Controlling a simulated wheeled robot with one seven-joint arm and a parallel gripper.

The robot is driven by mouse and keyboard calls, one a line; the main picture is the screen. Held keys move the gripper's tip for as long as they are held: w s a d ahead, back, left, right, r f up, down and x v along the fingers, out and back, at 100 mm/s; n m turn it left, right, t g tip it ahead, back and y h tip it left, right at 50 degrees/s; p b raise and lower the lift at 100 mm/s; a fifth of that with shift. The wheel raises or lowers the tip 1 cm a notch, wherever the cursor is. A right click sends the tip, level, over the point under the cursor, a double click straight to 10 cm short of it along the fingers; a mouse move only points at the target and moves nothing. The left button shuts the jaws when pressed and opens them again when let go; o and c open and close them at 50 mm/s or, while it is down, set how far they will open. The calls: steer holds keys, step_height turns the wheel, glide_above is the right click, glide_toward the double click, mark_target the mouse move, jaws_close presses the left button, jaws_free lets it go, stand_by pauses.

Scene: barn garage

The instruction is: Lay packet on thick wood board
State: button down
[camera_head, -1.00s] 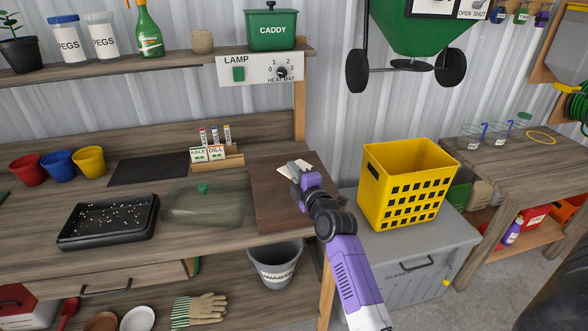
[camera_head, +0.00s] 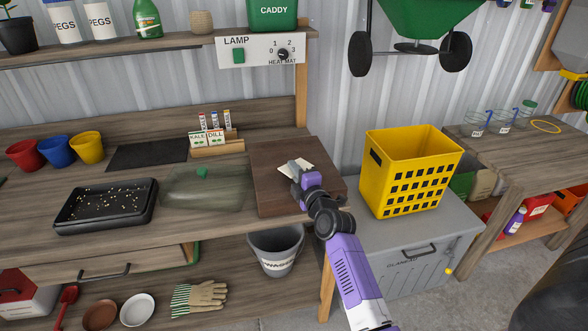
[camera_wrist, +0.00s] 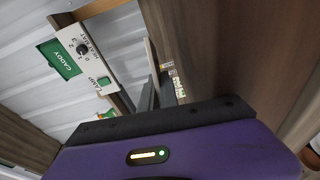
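The thick wood board (camera_head: 270,196) is a dark brown slab on the right end of the bench; its top looks bare except where my arm covers it. My gripper (camera_head: 296,166) is over the board in the head view, pointing away. A pale packet (camera_head: 284,169) shows at the fingers. In the wrist view the packet (camera_wrist: 152,58) appears as a thin tan strip, nearly edge-on, between the grey fingers (camera_wrist: 155,92), which look closed on it. I cannot tell exactly how high the packet is above the board.
A seed-packet rack (camera_head: 216,147) stands behind, left of the board. A clear lid (camera_head: 202,190) and a black seed tray (camera_head: 105,207) lie to the left. A yellow crate (camera_head: 410,175) stands right, on a grey chest (camera_head: 415,255). A wooden post (camera_head: 300,90) rises behind.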

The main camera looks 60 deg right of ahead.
steer(key=c, duration=1.5)
jaws_free()
steer(key=shift+c, duration=0.2)
steer(key=shift+s+a, duration=0.1)
steer(key=b+v, duration=0.1)
steer(key=v, duration=0.6)
steer(key=shift+s+a, duration=0.2)
